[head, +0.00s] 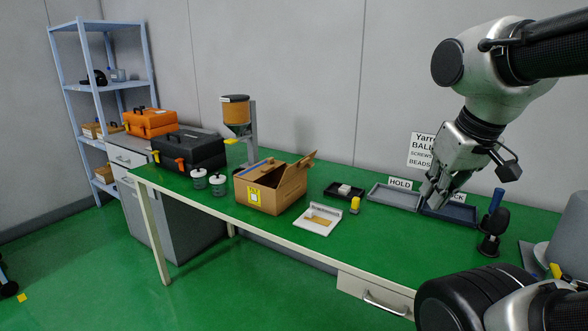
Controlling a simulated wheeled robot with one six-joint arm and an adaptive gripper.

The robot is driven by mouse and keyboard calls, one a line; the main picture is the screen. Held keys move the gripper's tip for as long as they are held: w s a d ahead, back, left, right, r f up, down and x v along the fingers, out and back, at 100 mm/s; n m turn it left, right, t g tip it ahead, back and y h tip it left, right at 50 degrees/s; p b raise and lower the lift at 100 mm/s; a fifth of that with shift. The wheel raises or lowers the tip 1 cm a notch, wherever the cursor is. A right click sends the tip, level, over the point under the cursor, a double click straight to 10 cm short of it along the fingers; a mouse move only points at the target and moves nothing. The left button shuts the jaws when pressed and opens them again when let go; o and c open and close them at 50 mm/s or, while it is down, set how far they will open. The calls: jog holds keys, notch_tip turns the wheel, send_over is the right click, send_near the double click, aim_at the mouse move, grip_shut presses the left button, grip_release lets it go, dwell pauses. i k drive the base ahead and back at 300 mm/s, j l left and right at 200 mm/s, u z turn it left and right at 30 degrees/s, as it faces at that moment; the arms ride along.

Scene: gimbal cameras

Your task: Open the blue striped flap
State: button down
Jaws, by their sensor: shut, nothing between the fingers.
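A cardboard box (287,192) with a yellow label stands on the green table near the middle. A flap with a blue stripe (252,167) shows at its upper left edge; its exact angle is hard to tell. Another flap (303,165) is raised at the right side of the box. My gripper (429,202) is shut and empty. It points down over the dark blue tray at the right, well apart from the box.
A grey tray (394,198), a small black tray (344,191), a yellow-topped object (355,205) and a white holder (319,220) lie between box and gripper. A dispenser (236,112), black toolbox (188,150) and two jars stand left. Dark upright tools (494,225) stand right.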

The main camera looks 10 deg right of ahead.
aim_at(258, 170)
jog(key=k+l, duration=0.1)
jog(key=i+j, duration=0.2)
jog(key=i+j+z, duration=0.1)
jog(key=i+j, duration=0.15)
jog(key=j, duration=0.2)
jog(key=i+j, duration=0.2)
jog(key=j, duration=0.15)
jog(key=i+j+z, duration=0.1)
jog(key=i+j, duration=0.3)
jog(key=j, duration=0.3)
jog(key=i+j+z, duration=0.1)
jog(key=j, duration=0.25)
jog(key=i+j, duration=0.25)
jog(key=j+z, duration=0.05)
jog(key=j, duration=0.05)
